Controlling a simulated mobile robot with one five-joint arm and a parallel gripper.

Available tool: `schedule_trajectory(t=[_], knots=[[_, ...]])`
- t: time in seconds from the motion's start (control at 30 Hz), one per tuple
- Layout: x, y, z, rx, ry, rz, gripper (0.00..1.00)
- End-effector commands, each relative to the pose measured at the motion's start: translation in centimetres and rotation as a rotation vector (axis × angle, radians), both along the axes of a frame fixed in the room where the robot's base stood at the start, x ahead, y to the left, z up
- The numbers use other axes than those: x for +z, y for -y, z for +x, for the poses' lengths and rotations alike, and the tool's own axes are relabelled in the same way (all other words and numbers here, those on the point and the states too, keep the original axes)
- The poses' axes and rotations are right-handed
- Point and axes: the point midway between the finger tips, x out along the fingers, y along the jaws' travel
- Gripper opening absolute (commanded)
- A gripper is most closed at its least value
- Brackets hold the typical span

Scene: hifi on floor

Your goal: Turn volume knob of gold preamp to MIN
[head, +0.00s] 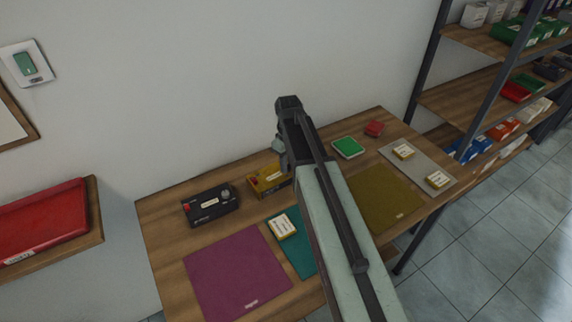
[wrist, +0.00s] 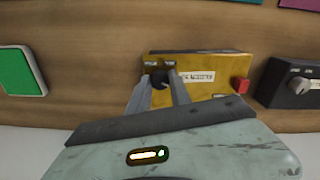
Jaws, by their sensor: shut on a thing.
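The gold preamp (head: 268,181) sits on the wooden table, partly hidden by my arm in the head view. In the wrist view the gold preamp (wrist: 215,68) shows a white label, a red button at its right end and a dark round knob (wrist: 159,78) at its left. My gripper (wrist: 160,80) is at that knob, with one finger on either side, and is shut on it. In the head view the fingertips and the knob are hidden behind my arm. The knob's pointer and the MIN mark cannot be made out.
A black preamp (head: 211,204) stands left of the gold one in the head view. Purple (head: 238,275), teal and olive (head: 383,197) mats cover the front. A wall is behind.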

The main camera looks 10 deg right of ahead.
Motion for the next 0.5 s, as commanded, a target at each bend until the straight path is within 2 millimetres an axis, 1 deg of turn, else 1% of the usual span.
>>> schedule_trajectory(t=[0.5], knots=[[0.01,-0.06,0.01,0.485,0.0,0.002,0.0]])
